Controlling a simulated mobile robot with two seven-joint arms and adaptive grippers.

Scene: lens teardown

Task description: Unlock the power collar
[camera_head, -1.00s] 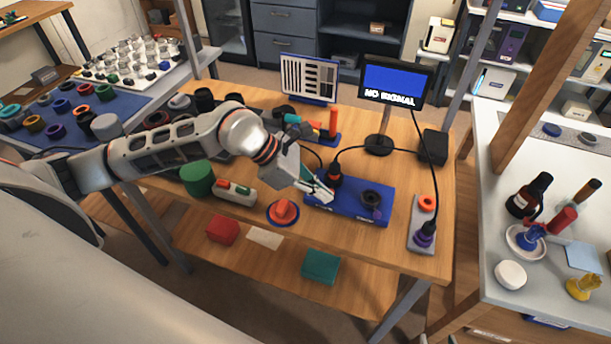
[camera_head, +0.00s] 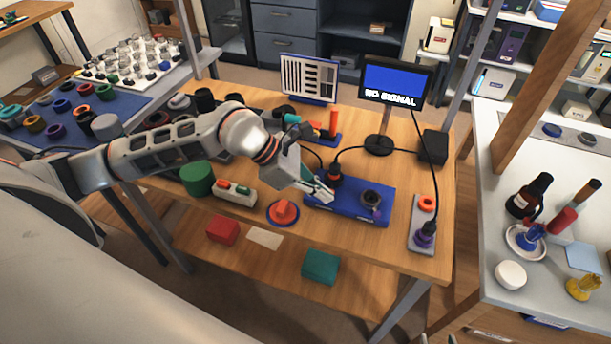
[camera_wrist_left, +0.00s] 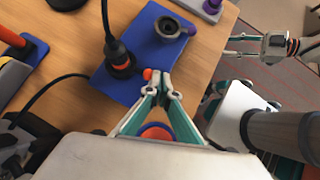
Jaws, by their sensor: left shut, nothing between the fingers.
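The blue box (camera_head: 335,210) lies on the wooden table; it also shows in the left wrist view (camera_wrist_left: 160,40). A black cable plug (camera_head: 335,172) with an orange ring stands on its left part; the wrist view shows it in a dark round collar (camera_wrist_left: 120,64). A small orange-red knob (camera_wrist_left: 148,74) sits beside the collar. My left gripper (camera_head: 327,192) is shut and empty, its tips (camera_wrist_left: 163,80) just beside the knob; contact is unclear. My right gripper (camera_wrist_left: 230,45) shows only in the wrist view, apart from the table, with fingers spread.
A dark ring with a purple part (camera_head: 371,199) sits on the box's right side. A monitor reading NO SIGNAL (camera_head: 393,82) stands behind.

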